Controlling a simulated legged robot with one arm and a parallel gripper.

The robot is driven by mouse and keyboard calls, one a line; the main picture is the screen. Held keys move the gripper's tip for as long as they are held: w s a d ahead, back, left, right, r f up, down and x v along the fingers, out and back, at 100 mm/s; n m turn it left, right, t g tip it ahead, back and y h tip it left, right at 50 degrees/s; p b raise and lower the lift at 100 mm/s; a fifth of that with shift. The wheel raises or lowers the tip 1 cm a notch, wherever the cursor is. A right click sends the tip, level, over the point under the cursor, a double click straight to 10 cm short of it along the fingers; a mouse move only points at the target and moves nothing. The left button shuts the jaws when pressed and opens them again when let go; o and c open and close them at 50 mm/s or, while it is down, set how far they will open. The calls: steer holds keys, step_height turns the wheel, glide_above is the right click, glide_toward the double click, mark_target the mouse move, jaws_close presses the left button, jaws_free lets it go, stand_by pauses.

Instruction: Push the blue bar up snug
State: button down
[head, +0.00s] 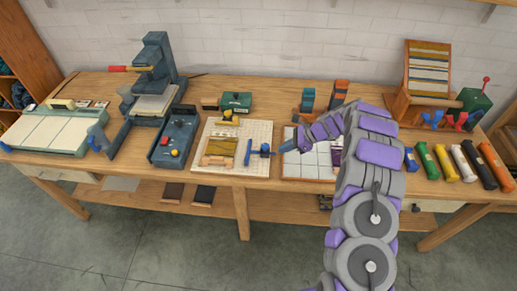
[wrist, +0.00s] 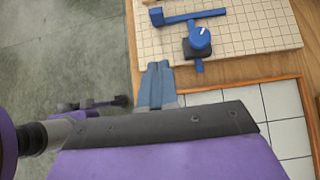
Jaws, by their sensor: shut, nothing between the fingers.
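The blue bar (head: 247,152) lies on a pale gridded board (head: 257,130) in the head view. In the wrist view the bar (wrist: 190,18) has a small block at its left end. A blue knob (head: 265,147) on a dark block sits beside the bar; the knob also shows in the wrist view (wrist: 200,37). My gripper (head: 283,148) is shut and empty, just right of the knob in the head view. In the wrist view its fingertips (wrist: 159,66) lie together below the board's edge, apart from the bar and knob.
An olive piece (head: 221,147), a wooden block (head: 213,160) and a yellow part (head: 228,118) are left of the bar. A white tiled panel (wrist: 282,103) with a wooden frame is close by my gripper. A dark blue box (head: 174,140) stands further left.

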steer(key=b+x, duration=0.2)
steer(key=x, duration=0.7)
steer(key=shift+s+a+f, duration=0.1)
steer(key=shift+a+f, duration=0.05)
steer(key=shift+f, duration=0.05)
steer(key=a, duration=0.3)
steer(key=shift+a+f+b, duration=0.2)
steer(key=shift+b, duration=0.1)
steer(key=shift+a, duration=0.55)
steer(key=shift+w+a+r+p, duration=0.15)
steer(key=shift+a+p, duration=0.6)
steer(key=shift+a, duration=0.6)
steer(key=shift+w+a+f+p, duration=0.1)
steer(key=shift+a+p, duration=0.6)
steer(key=shift+a, duration=0.6)
steer(key=shift+d, duration=0.15)
